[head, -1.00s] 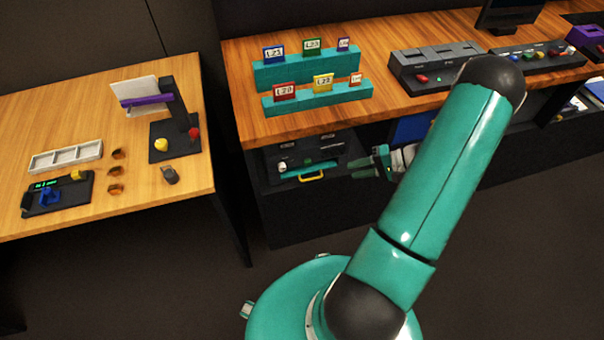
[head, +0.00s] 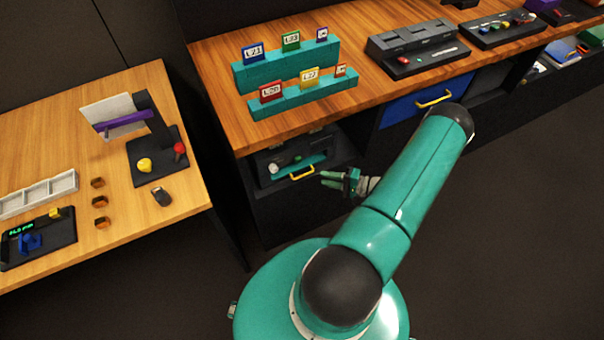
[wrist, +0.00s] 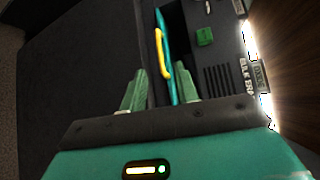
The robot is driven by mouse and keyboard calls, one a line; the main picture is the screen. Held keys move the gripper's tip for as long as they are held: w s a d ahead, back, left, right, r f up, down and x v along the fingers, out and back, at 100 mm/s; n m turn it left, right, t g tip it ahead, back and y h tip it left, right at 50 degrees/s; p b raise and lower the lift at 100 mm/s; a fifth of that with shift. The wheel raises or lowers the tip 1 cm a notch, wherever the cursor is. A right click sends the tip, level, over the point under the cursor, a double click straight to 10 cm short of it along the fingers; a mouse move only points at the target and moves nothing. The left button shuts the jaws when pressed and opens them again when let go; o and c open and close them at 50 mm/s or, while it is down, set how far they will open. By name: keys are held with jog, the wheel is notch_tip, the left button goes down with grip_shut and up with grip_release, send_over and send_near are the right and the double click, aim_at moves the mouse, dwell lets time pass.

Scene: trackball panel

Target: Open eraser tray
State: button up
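A teal tray front (head: 314,164) with a yellow handle (head: 302,173) sits low in a dark unit under the wooden desk; I take it for the eraser tray. Whether it is pulled out at all I cannot tell. My gripper (head: 324,178) is just right of the handle in the head view, with its fingers pointing left. In the wrist view my gripper (wrist: 160,75) has its two green fingers apart. The yellow handle (wrist: 163,52) and the teal front (wrist: 161,22) show between and beyond the fingertips. Contact is not visible, and nothing is held.
The unit's dark panel (wrist: 222,55) has a green knob (wrist: 204,37) beside the tray. The desk (head: 215,80) overhangs it. A blue drawer (head: 400,110) with a yellow handle is to the right. A second table (head: 190,200) stands at left. Dark floor in front is clear.

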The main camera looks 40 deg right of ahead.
aim_at(305, 174)
jog(key=x, duration=0.8)
jog(key=shift+w+a, duration=0.25)
jog(key=shift+w, duration=0.1)
grip_shut()
